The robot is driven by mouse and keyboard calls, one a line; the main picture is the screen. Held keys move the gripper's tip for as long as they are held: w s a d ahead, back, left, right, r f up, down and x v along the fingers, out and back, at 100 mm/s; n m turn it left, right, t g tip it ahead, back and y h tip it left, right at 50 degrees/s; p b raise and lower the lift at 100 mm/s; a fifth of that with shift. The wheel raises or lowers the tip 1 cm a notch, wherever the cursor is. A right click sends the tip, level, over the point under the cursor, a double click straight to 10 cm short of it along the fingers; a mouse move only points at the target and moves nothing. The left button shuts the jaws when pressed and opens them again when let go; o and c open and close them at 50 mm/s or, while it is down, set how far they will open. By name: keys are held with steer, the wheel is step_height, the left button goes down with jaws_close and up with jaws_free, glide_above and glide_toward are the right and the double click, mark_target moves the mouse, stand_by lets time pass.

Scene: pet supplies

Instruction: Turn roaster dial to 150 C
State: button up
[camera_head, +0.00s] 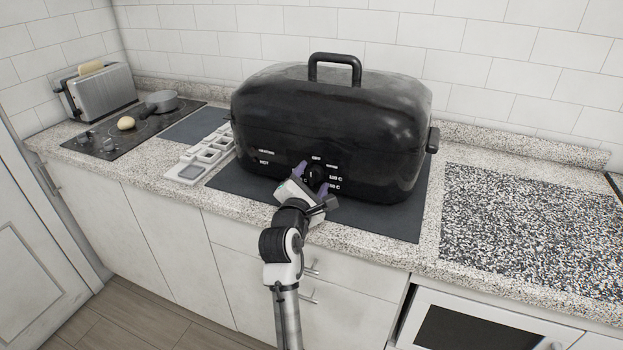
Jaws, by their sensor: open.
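A large black roaster (330,115) with a handle on its lid stands on a dark mat (395,222) on the counter. Its round black dial (315,174) is low on the front, ringed by small white labels. A white mark on the dial looks roughly upright, towards the top label; the exact setting is too small to read. My gripper (313,177) is open at the roaster's front, with one purple finger left of the dial and one to its lower right. I cannot tell whether the fingers touch the dial. My gripper hides part of the labels.
A light segmented tray (190,173) stands left of the roaster. Further left are a cooktop (105,143) with a grey pan (160,101), a round tan item (126,123) and a toaster (100,93). A speckled patch (530,225) of counter at right is clear.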

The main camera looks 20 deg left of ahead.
steer(key=c, duration=1)
